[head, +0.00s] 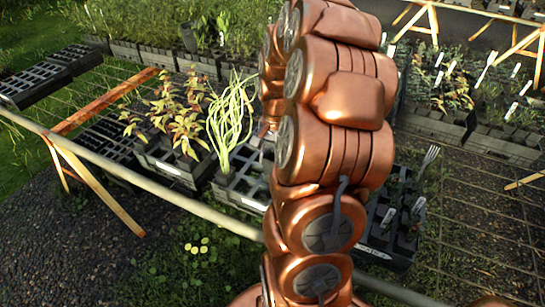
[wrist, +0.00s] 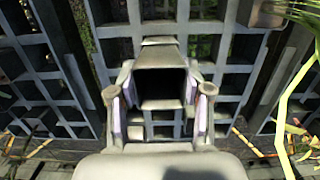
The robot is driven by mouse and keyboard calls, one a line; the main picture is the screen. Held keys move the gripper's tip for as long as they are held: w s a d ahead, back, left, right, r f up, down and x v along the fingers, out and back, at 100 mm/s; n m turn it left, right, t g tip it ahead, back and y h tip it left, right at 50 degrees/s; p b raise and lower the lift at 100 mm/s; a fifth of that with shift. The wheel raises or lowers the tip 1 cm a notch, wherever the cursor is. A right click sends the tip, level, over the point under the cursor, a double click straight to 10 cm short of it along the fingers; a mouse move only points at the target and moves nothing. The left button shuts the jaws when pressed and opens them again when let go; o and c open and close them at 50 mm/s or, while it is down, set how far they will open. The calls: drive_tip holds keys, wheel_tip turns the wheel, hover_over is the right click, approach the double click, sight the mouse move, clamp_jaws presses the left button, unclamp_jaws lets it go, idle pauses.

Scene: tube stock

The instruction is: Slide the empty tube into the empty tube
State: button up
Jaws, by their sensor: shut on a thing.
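An empty dark square tube (wrist: 160,54) is between the fingers of my gripper (wrist: 160,98) in the wrist view. The gripper is shut on it from both sides, and its open mouth faces the camera. Behind it is a black gridded tray (wrist: 226,57) with open square cells. I cannot tell whether the tube is above the tray or partly in a cell. I cannot make out a second empty tube for certain. In the head view my copper arm hides the gripper and the held tube.
In the head view, black trays hold a reddish-leaved plant (head: 183,120) and a pale grassy plant (head: 230,118). A tray of tubes (head: 400,222) with a fork-shaped label stands right of my arm. A long rail (head: 190,205) runs along the bench front. Seedling trays fill the back.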

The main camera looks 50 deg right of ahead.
drive_tip(key=o, duration=0.8)
drive_tip(key=shift+o, duration=0.2)
wheel_tip(320, 180, up, 12)
drive_tip(key=d, duration=0.1)
drive_tip(key=shift+w+d, duration=0.2)
idle(0.5)
drive_tip(key=s+a+n, duration=0.2)
drive_tip(key=a+n, duration=0.2)
drive_tip(key=a, duration=0.5)
drive_tip(key=s+a+n, duration=0.2)
drive_tip(key=a+n, duration=0.1)
drive_tip(key=a, duration=0.5)
drive_tip(key=s+a+f+n+g+h+p, duration=0.1)
drive_tip(key=s+a+f+n, duration=0.2)
drive_tip(key=s+a+n, duration=0.4)
drive_tip(key=s+a, duration=0.4)
drive_tip(key=s, duration=0.2)
drive_tip(key=shift+s+a+n+p, duration=0.2)
drive_tip(key=shift+s+n+p, duration=0.1)
